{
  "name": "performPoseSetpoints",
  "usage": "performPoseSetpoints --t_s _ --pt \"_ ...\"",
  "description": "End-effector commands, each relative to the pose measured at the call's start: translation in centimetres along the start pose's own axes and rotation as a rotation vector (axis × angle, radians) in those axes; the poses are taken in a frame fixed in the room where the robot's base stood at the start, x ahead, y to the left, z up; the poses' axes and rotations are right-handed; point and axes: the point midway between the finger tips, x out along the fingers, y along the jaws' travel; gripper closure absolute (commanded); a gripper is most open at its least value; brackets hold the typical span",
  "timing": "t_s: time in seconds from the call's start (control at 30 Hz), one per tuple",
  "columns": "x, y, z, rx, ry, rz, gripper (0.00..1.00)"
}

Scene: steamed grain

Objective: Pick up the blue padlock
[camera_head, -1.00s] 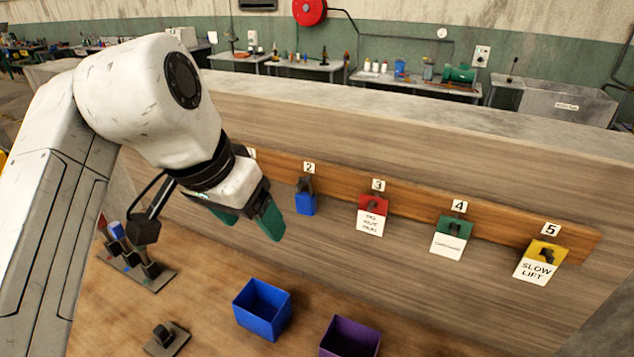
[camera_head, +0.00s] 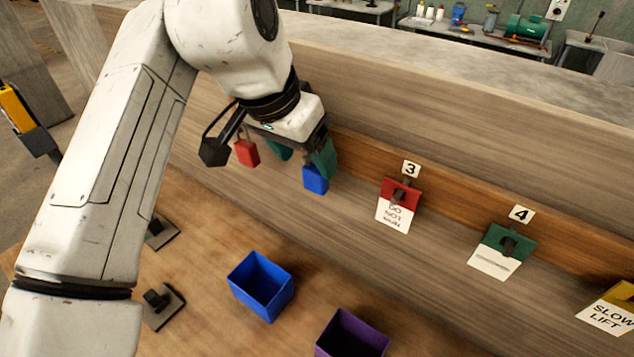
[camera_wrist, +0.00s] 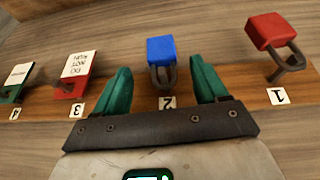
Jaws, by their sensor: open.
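The blue padlock (camera_head: 315,179) hangs on the wooden rail at the number 2 spot, partly hidden behind my gripper in the head view. In the wrist view the blue padlock (camera_wrist: 160,50) shows its blue body and dark shackle. My gripper (camera_head: 303,165) is open, with green fingers. In the wrist view the padlock is between the two fingers (camera_wrist: 160,75) of my gripper, apart from both. The jaws hold nothing.
A red padlock (camera_head: 246,152) hangs at spot 1, close beside my gripper. Red (camera_head: 401,195), green (camera_head: 508,240) and yellow tags hang farther right. A blue bin (camera_head: 261,287) and a purple bin (camera_head: 351,338) stand on the table below.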

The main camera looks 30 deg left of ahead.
Motion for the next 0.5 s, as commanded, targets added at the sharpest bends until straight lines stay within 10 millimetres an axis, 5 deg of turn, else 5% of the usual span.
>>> performPoseSetpoints --t_s 0.5 --pt "5.4 -0.3 -0.1 -0.002 0.0 -0.003 0.28"
